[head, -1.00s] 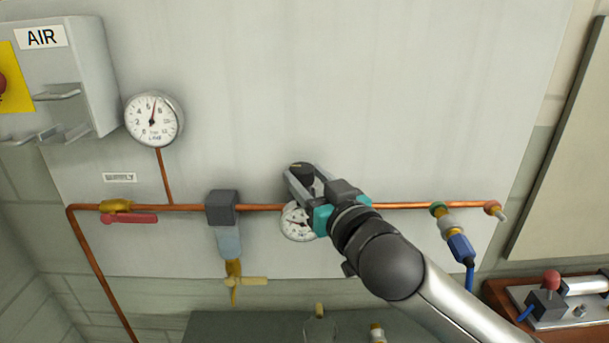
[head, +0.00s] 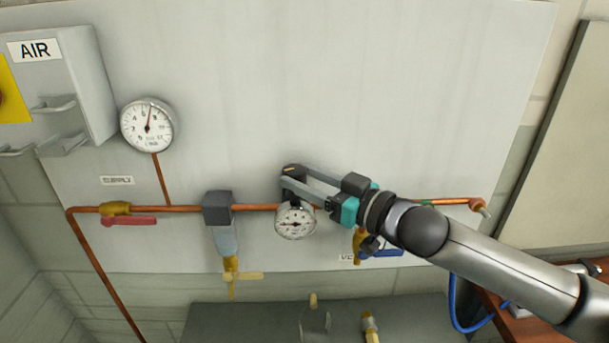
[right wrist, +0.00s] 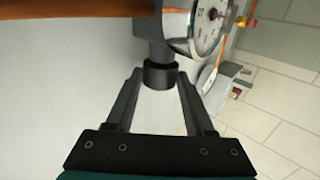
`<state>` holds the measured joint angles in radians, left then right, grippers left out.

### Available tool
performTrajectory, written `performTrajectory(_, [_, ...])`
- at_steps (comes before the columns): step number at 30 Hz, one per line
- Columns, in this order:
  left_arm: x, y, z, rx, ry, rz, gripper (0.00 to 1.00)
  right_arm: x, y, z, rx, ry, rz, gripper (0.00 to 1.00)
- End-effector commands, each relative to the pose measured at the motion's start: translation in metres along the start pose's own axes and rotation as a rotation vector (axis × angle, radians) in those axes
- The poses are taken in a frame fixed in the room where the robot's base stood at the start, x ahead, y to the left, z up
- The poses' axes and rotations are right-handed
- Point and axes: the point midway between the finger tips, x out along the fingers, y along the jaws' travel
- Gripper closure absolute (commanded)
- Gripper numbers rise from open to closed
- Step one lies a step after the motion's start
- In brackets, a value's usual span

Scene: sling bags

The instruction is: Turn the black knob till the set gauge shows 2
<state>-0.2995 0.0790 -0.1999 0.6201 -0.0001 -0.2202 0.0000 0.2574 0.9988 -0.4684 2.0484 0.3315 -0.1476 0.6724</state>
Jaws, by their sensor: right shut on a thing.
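The black knob (head: 293,169) tops the regulator on the copper pipe, mostly covered by my fingers in the head view. In the right wrist view the knob (right wrist: 160,76) lies between the two fingertips. My right gripper (head: 289,180) reaches in from the right and is shut on the knob. The set gauge (head: 295,222) is the small white dial just below; its needle lies roughly level, but the numbers are too small to read. Part of this gauge (right wrist: 208,25) shows in the right wrist view. My left gripper is not in view.
A larger line gauge (head: 147,125) hangs at upper left. A red-handled supply valve (head: 128,221) and a dark filter block (head: 218,208) sit on the pipe to the left. A blue-handled valve (head: 382,253) is under my right arm. The panel above is clear.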

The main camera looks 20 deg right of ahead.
Motion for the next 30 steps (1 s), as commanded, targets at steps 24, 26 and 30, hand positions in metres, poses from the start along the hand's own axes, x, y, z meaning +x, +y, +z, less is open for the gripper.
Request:
performTrajectory(24, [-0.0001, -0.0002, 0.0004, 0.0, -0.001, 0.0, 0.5, 0.0001, 0.0003, 0.0004, -0.002, -0.001, 0.0, 0.16])
performTrajectory(26, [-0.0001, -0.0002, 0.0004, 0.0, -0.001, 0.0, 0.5, 0.0001, 0.0004, 0.0002, -0.002, -0.001, 0.0, 0.16])
performTrajectory(30, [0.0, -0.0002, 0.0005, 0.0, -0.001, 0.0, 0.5, 0.0001, 0.0007, -0.0001, -0.003, 0.0, 0.001, 0.16])
